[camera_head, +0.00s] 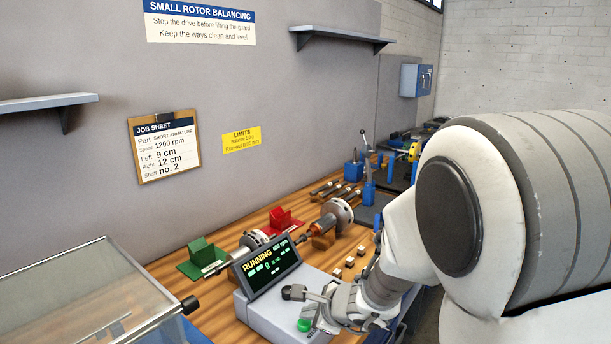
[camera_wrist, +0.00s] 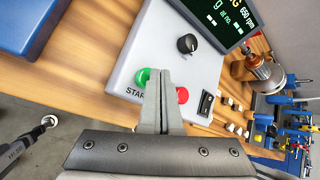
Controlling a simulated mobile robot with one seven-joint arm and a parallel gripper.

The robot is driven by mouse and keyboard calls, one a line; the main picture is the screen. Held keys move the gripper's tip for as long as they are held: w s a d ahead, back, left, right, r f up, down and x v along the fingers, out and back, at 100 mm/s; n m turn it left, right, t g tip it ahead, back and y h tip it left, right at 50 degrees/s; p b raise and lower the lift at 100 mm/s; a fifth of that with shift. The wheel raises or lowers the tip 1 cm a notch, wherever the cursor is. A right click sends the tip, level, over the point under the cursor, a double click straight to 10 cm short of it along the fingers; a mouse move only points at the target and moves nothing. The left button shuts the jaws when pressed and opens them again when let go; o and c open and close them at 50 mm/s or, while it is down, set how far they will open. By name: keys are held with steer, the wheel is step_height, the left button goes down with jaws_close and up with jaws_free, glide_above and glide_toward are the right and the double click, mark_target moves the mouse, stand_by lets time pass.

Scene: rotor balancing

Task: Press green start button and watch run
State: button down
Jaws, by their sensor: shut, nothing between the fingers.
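The control box (camera_head: 272,315) stands on the bench at the lower middle of the head view. Its tilted display (camera_head: 266,267) reads RUNNING, and in the wrist view the display (camera_wrist: 222,18) shows 650 rpm. The green start button (camera_wrist: 143,77) sits on the box above the printed START; it also shows in the head view (camera_head: 304,325). My gripper (camera_wrist: 161,72) is shut and empty, its fingertips beside the green button in the wrist view. I cannot tell whether they touch the panel. In the head view my gripper (camera_head: 308,294) is over the box.
A red button (camera_wrist: 182,95), black knob (camera_wrist: 187,43) and rocker switch (camera_wrist: 206,103) share the panel. A clear guard (camera_head: 95,290) stands left. Green (camera_head: 202,257) and red (camera_head: 285,220) stands and a rotor (camera_head: 337,213) sit behind the box. A job sheet (camera_head: 165,147) hangs on the wall.

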mark_target(308, 325)
steer(key=shift+r, duration=0.5)
steer(key=shift+r+p, duration=2.45)
steer(key=shift+r, duration=0.55)
steer(key=s+r+n+g+y, duration=0.1)
steer(key=s+r+n+g, duration=0.1)
steer(key=s+r+n, duration=0.95)
steer(key=s+d+r+n+h, duration=0.1)
steer(key=s+d+n+h, duration=0.5)
steer(key=s+d, duration=0.6)
steer(key=d+n, duration=0.1)
steer(key=n, duration=0.1)
steer(key=shift+s+d+n, duration=0.2)
steer(key=shift+s+n, duration=0.15)
